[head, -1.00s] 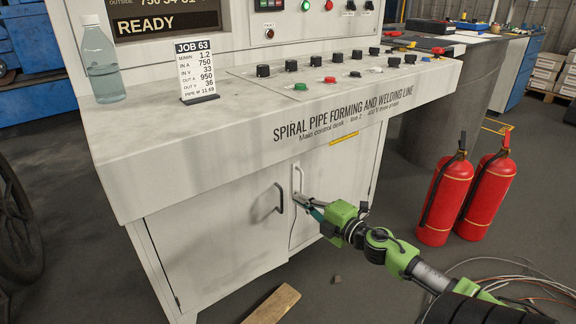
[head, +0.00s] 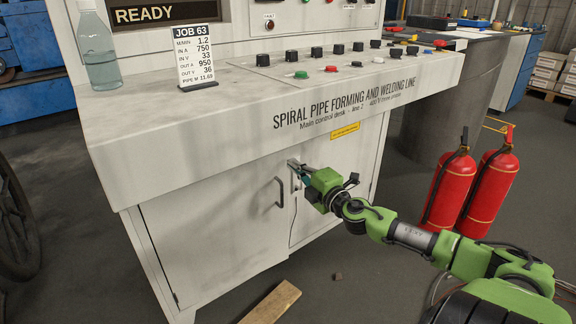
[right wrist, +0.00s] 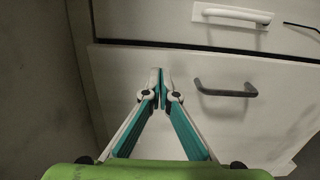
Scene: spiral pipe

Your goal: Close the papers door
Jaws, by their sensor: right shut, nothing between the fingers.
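Two pale doors sit side by side under the control desk. The left door (head: 215,225) has a dark handle (head: 280,192); the right door (head: 335,175) has a white one. I cannot tell which is the papers door. My right gripper (head: 292,165) is shut and empty at the upper left part of the right door, partly hiding its handle. In the right wrist view, the closed fingertips (right wrist: 159,76) lie over the left door's face near the seam, beside the white handle (right wrist: 233,14) and the dark handle. A narrow dark gap shows along the seam. Contact is unclear. My left gripper is out of view.
The desk's ledge (head: 190,140) overhangs the doors. Two red extinguishers (head: 450,185) stand to the right. A bottle (head: 99,50) stands on the ledge.

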